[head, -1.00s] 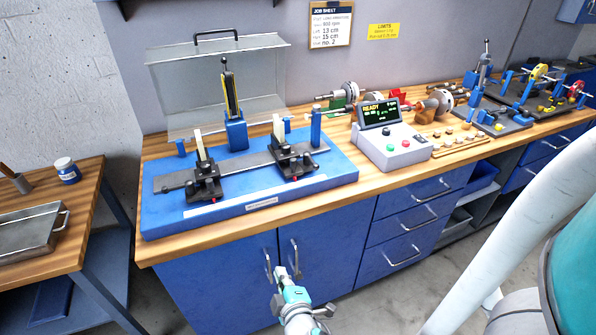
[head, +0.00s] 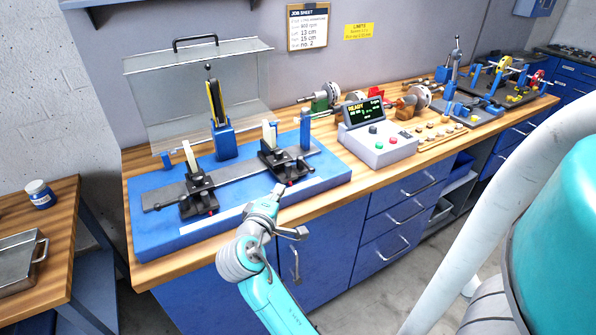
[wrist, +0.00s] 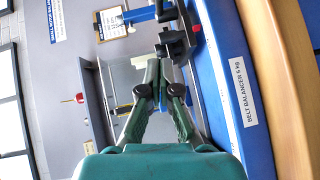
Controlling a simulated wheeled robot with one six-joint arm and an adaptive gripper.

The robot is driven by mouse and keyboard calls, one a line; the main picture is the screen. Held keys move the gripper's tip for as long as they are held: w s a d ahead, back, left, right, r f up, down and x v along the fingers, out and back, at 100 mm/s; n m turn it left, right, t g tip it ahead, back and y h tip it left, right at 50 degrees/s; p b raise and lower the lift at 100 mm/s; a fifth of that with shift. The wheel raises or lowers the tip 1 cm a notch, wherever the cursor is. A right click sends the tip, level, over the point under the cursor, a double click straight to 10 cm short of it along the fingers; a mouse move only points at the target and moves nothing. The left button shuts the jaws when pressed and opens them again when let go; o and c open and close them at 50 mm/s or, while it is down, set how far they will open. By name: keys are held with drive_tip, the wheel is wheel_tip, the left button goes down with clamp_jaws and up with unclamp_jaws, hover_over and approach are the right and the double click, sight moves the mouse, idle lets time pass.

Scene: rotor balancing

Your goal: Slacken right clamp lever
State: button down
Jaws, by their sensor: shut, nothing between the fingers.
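The right clamp stand (head: 283,163) is a black block with an upright pale plate on the blue balancer base. My gripper (head: 276,191) is shut and empty, at the front edge of the base, just in front of the right stand. In the wrist view its fingertips (wrist: 152,84) are together. Any contact with the clamp cannot be told.
The left clamp stand (head: 197,192) stands on the same rail (head: 232,180). A clear guard (head: 160,100) is behind the base. A control box (head: 385,151) reading READY is to the right. Rotors and wooden pieces lie farther right. The space before the bench is clear.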

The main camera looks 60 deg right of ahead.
idle(0.3)
approach(302, 162)
drive_tip(key=shift+w+d+f, duration=0.1)
drive_tip(key=shift+w+d, duration=0.95)
drive_tip(key=shift+w, duration=0.15)
drive_tip(key=shift+s+d+f, duration=0.25)
drive_tip(key=shift+s+d, duration=0.4)
drive_tip(key=shift+d, duration=0.25)
drive_tip(key=shift+s+d+f, duration=0.15)
drive_tip(key=shift+s+d, duration=0.2)
drive_tip(key=shift+d, duration=0.25)
